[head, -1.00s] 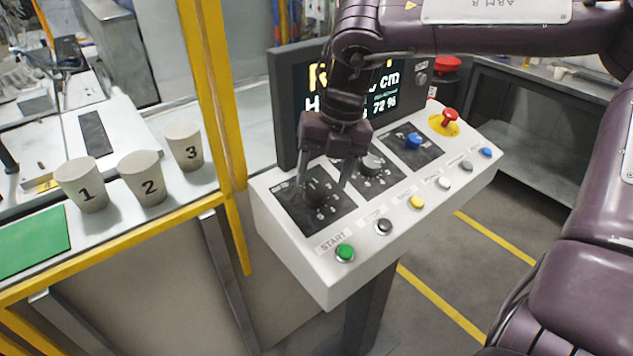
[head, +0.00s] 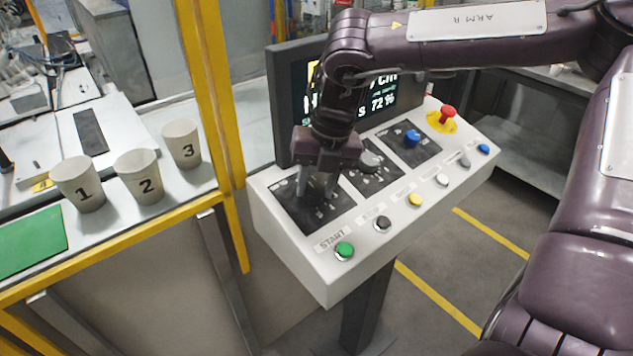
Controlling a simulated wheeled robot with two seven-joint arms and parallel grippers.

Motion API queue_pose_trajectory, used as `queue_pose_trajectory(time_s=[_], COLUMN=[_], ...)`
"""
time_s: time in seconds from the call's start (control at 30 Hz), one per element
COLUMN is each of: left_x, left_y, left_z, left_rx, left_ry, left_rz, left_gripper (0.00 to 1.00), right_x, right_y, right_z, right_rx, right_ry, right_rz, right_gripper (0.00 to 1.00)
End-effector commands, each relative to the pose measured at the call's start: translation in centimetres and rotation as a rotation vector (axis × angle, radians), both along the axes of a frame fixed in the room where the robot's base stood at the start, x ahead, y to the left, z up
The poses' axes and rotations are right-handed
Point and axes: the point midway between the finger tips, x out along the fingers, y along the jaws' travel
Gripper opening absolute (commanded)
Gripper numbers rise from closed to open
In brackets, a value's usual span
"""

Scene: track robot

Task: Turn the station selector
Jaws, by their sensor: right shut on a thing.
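The white control console (head: 300,262) stands in the middle with three dark dial plates along its top. The left dial plate (head: 290,208) carries a dark selector knob (head: 317,188). My right gripper (head: 316,193) points down over this plate, its two fingers shut on the knob's sides. The fingers and wrist hide much of the knob, so I cannot tell which mark it points to. A blue knob (head: 411,139) sits on the right plate. My left gripper is not in view.
A row of push buttons, beginning with a green one (head: 344,250), runs along the console's front. A red mushroom button (head: 447,114) is at its far right. A screen (head: 281,105) stands behind. Cups numbered 1 (head: 79,186), 2 (head: 139,180) and 3 (head: 181,146) stand left, beyond a yellow post (head: 206,90).

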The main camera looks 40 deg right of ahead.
Motion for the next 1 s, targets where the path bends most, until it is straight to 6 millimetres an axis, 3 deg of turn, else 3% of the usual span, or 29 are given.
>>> queue_pose_trajectory(time_s=[0.33, 1.0], left_x=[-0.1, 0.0], left_y=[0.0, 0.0], left_z=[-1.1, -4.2], left_rx=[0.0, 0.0], left_ry=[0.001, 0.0], left_rz=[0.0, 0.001], left_gripper=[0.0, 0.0], right_x=[0.0, -0.1], right_y=[0.0, 0.0], right_z=[-0.1, -0.1], right_rx=[0.03, 0.155], right_ry=[-0.001, 0.01], right_rz=[-0.105, -0.57], right_gripper=[0.14, 0.14])
